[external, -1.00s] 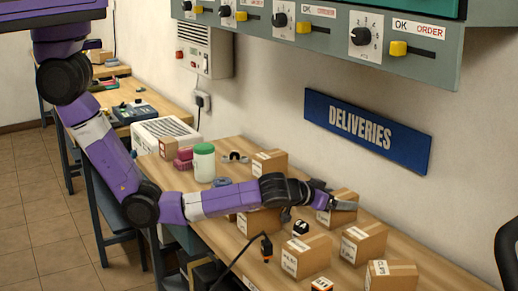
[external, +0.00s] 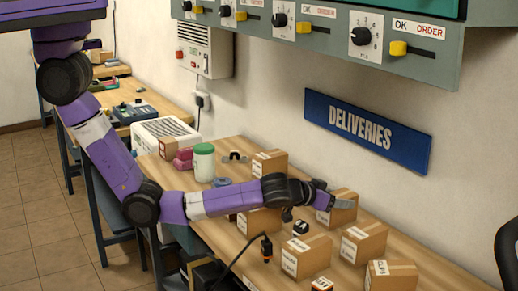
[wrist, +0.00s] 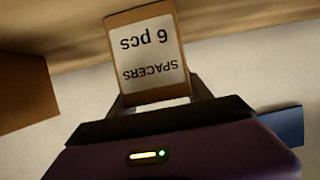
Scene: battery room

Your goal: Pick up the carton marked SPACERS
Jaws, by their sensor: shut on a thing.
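The carton marked SPACERS (wrist: 150,55) fills the top middle of the wrist view. Its white label reads "SPACERS 6 pcs" upside down. My gripper (wrist: 160,95) is shut on this carton, with a finger at each side of it. In the external view the carton (external: 345,213) is on the wooden table by the wall, partly hidden by my gripper (external: 330,203). I see no clear gap between the carton and the table.
Several other cartons stand close by, including one in front (external: 306,255) and one to the right (external: 363,242). Another carton (wrist: 25,95) is at the left of the wrist view. A white jar with a green lid (external: 204,163) stands farther back. The wall is just behind.

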